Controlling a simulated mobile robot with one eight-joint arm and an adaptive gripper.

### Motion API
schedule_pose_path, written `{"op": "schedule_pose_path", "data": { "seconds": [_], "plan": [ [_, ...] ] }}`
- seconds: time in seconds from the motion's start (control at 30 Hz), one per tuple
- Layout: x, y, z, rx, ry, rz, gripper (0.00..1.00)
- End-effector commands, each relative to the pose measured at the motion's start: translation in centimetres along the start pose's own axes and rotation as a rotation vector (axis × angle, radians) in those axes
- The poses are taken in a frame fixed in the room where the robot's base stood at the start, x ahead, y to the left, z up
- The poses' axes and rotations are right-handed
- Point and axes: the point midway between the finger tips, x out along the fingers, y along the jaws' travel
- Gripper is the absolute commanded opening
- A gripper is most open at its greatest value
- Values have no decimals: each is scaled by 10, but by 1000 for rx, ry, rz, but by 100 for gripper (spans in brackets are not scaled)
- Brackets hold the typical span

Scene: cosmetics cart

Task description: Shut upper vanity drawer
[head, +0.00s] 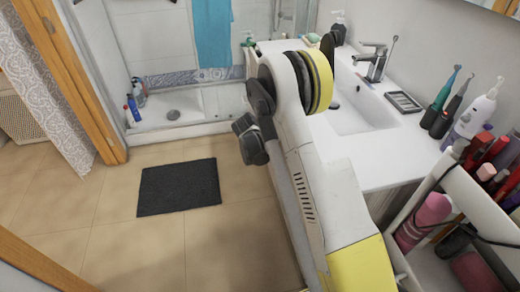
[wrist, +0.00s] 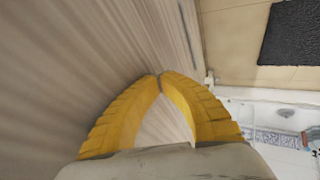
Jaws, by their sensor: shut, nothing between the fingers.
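My gripper (wrist: 160,75) shows in the wrist view with its two yellow fingers shut, tips meeting, and nothing between them. A pale wood-grained surface (wrist: 70,60) fills the left of that view, close beside the fingers. It looks like the vanity front. I cannot tell whether the fingertips touch it, nor which part is the upper drawer or how far it stands open. In the head view the white vanity top (head: 395,150) with its basin (head: 365,110) is at the right. My arm hides the vanity front below it, and the fingers are not visible there.
A white cart (head: 465,205) with bottles and cosmetics stands at the lower right, near my arm. A toothbrush (head: 445,90) and a pump bottle (head: 475,115) stand on the vanity. A dark mat (head: 179,187) lies on open tiled floor. A shower tray (head: 190,105) is behind.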

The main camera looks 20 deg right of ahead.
Motion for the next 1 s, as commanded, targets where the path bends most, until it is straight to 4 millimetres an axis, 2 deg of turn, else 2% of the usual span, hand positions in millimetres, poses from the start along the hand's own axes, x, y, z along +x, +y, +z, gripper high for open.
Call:
{"op": "schedule_pose_path", "data": {
  "seconds": [0.1,0.4,0.6,1.0],
  "plan": [
    [10,18,1,3,-2,2,0],
    [24,45,1,2,-1,0,0],
    [28,52,0,0,0,0,0],
    [28,54,0,0,0,1,0]
  ]
}}
